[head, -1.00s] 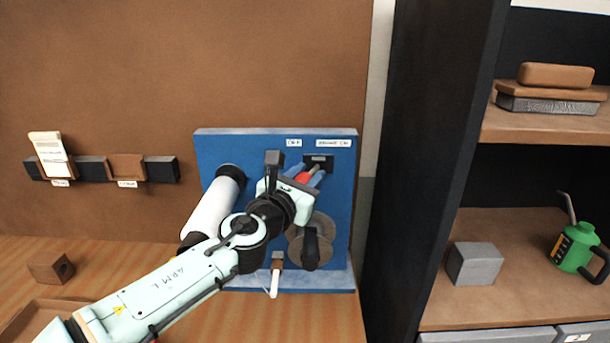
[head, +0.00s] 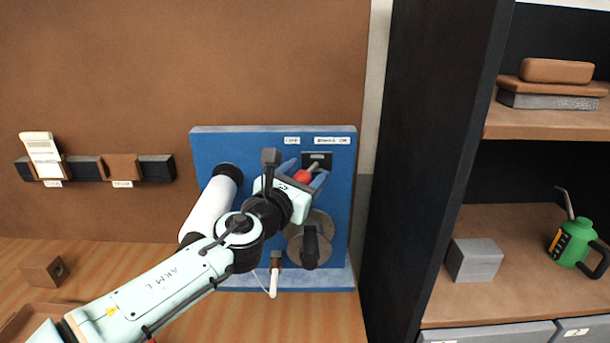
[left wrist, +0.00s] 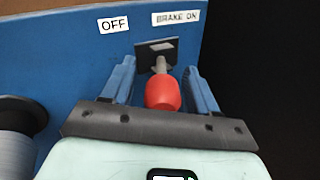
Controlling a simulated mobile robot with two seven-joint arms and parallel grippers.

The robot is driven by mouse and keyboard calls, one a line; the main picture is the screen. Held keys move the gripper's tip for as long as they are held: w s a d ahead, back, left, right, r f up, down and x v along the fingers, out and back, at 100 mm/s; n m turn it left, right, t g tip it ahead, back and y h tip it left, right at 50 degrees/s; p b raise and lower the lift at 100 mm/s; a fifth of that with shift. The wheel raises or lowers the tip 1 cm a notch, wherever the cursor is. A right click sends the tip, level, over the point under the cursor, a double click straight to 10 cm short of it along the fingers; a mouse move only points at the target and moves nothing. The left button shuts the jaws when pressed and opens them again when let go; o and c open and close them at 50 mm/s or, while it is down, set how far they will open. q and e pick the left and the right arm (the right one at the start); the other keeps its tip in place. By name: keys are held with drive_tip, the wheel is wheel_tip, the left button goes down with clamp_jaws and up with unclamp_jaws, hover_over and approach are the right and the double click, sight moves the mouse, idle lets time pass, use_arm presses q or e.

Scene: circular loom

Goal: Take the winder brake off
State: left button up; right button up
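The winder brake is a lever with a red knob (left wrist: 163,93) on a grey shaft, coming out of a dark slotted plate (left wrist: 156,50) on the blue panel (head: 230,145). My left gripper (left wrist: 162,82) is open, with one blue finger on each side of the knob and gaps visible between. The gripper also shows in the head view (head: 305,172). My right gripper is not in view.
Below the lever, a grey reel (head: 322,238) and a white-handled part (head: 273,283) are on the panel. A white roller (head: 208,210) stands left. A dark cabinet side (head: 425,150) rises to the right, by shelves with a green oil can (head: 573,243).

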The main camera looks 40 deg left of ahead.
use_arm(q)
drive_tip(key=shift+s, duration=0.1)
drive_tip(key=p+v, duration=0.1)
drive_tip(key=v, duration=1.2)
drive_tip(key=shift+s+d, duration=0.1)
